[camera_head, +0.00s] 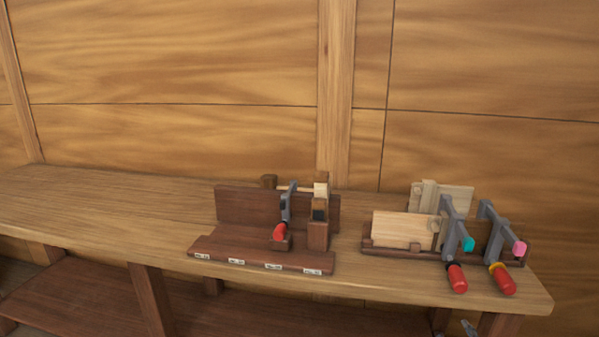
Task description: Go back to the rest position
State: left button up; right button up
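Neither of my grippers can be made out in the head view. The wooden workbench (110,205) runs along the wall. A dark wooden rack (235,210) with small labels on its front ledge stands at the bench's middle. A grey clamp with a red handle (285,210) is upright in it. To the right, a second dark holder (385,251) carries pale wood pieces (403,230). Two grey clamps with red handles stand at its right side, one with a teal end (449,222) and one with a pink end (495,232).
A wooden panelled wall (170,60) with an upright post (336,90) stands behind the bench. The bench's left part is clear. A dark lower shelf (240,313) lies below. A small grey piece (468,328) at the bottom edge is too cut off to identify.

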jog(key=s+a+f+m+g+y, duration=0.1)
jog(key=s+a+f+g, duration=0.2)
jog(key=s+f, duration=0.6)
jog(key=s+a+f+g+y, duration=0.15)
jog(key=s+f, duration=0.25)
jog(key=f, duration=0.9)
jog(key=s+a+f+m+g, duration=0.1)
jog(key=s+a+f+g, duration=0.3)
jog(key=s+f, duration=0.55)
jog(key=s+a+f+g, duration=0.2)
jog(key=s+f, duration=0.3)
jog(key=s, duration=0.4)
jog(key=s+a+f+m+g+y+p, duration=0.1)
jog(key=s+f, duration=0.4)
jog(key=s, duration=0.5)
jog(key=s+a+f+g, duration=0.3)
jog(key=s+a+f, duration=0.1)
jog(key=s, duration=0.5)
jog(key=shift+s+a+f+m, duration=0.2)
jog(key=shift+a+f+m, duration=0.1)
jog(key=shift+f+m, duration=0.15)
